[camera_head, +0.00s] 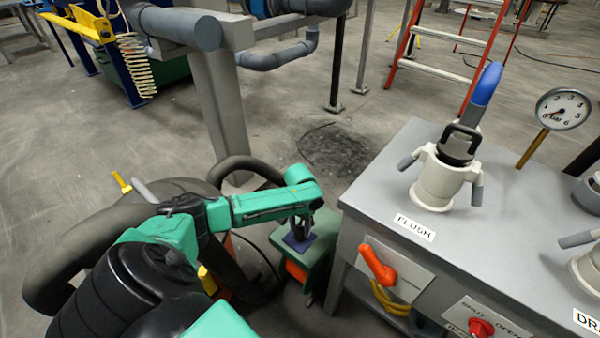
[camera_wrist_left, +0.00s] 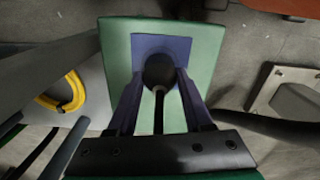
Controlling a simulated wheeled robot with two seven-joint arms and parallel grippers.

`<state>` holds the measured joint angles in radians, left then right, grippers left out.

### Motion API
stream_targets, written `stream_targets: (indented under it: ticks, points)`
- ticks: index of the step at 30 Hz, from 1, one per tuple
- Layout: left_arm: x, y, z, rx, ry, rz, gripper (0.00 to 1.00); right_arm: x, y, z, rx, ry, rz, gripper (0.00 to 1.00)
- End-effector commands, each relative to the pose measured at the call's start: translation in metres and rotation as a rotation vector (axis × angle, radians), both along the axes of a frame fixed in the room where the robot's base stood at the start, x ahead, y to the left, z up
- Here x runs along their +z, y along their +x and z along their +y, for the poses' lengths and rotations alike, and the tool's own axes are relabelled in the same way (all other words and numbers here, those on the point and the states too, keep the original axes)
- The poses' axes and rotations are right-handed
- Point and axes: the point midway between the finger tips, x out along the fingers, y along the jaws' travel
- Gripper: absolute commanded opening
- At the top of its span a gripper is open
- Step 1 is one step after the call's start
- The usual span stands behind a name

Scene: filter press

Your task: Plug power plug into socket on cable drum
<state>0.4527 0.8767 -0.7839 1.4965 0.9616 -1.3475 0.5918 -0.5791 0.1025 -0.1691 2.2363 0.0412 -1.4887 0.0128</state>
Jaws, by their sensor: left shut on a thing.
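The cable drum shows in the head view as a green box top (camera_head: 322,246) with an orange part (camera_head: 297,271) under it, left of the grey bench. Its socket is a blue-violet square plate (camera_wrist_left: 183,44) on the green face in the left wrist view. My left gripper (camera_head: 299,228) points down at this plate. In the left wrist view its two fingers are shut on the round black power plug (camera_wrist_left: 159,70), with its cord running back between them. The plug is in front of the plate's middle and hides the socket opening; I cannot tell whether it is seated. My right gripper is not in view.
The grey bench (camera_head: 385,195) stands close to the right, with a FLUSH fitting (camera_head: 437,190), an orange handle (camera_head: 377,264) and a yellow hose (camera_head: 388,297). Thick dark pipes lie left, around my arm. A red ladder (camera_head: 400,62) stands behind. Open floor lies beyond the drum.

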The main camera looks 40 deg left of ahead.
Motion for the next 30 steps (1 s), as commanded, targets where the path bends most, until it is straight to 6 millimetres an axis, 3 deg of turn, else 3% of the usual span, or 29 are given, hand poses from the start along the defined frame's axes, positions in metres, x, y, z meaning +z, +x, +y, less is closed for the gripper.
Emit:
stream_targets:
  ticks: [19,20,22,30]
  points:
    - [-0.012,0.0,0.0,0.0,0.0,-0.001,0.02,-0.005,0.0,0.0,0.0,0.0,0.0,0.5]
    - [-0.012,0.0,0.0,0.0,0.0,-0.001,0.58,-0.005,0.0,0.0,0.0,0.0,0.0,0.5]
    - [-0.012,0.0,0.0,0.0,0.0,-0.001,0.85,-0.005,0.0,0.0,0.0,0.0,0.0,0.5]
    - [-0.012,0.0,0.0,0.0,0.0,0.0,0.86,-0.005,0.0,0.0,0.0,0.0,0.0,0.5]
